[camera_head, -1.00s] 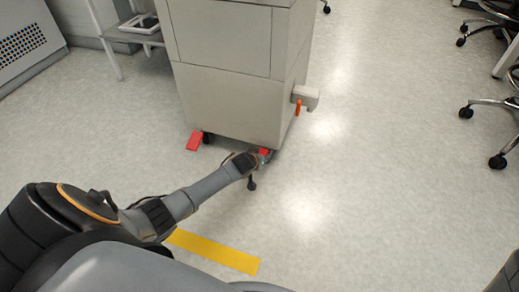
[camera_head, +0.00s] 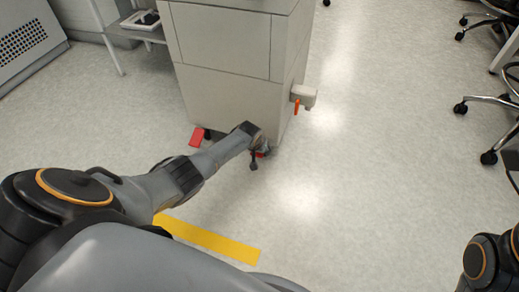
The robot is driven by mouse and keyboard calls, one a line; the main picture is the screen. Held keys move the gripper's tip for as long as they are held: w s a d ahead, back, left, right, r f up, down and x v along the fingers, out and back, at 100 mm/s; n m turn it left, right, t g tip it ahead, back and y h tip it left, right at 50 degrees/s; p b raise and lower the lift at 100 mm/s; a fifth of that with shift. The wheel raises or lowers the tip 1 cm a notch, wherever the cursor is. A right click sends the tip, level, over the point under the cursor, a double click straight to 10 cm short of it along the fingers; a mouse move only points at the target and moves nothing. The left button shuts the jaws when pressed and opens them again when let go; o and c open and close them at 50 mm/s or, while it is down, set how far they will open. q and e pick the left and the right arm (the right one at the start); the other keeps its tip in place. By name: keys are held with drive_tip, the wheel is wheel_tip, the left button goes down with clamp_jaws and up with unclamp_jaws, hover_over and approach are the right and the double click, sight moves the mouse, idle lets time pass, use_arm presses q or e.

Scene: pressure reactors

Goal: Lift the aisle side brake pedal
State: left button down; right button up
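A beige cabinet on casters (camera_head: 222,92) stands in the upper middle of the head view. One red brake pedal (camera_head: 197,137) shows at its lower left corner, sticking out over the floor. A second red pedal (camera_head: 260,155) is at the lower right corner, mostly hidden behind my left gripper. My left gripper (camera_head: 256,158) is low at this right pedal, close to or touching it. Its fingers are too small and covered to tell whether they are open or shut. Part of my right arm shows at the lower right edge; its gripper is out of view.
A grey-white box with an orange lever (camera_head: 297,106) sticks out from the cabinet's right side. A yellow floor strip (camera_head: 207,240) lies in front. Wheeled chairs (camera_head: 489,157) stand at the right. The floor between is clear.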

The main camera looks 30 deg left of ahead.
use_arm(q)
drive_tip(key=shift+s, duration=0.1)
drive_tip(key=c, duration=0.6)
unclamp_jaws()
drive_tip(key=shift+c, duration=0.2)
drive_tip(key=shift+s+r, duration=0.1)
drive_tip(key=shift+r, duration=0.3)
drive_tip(key=v, duration=1.1)
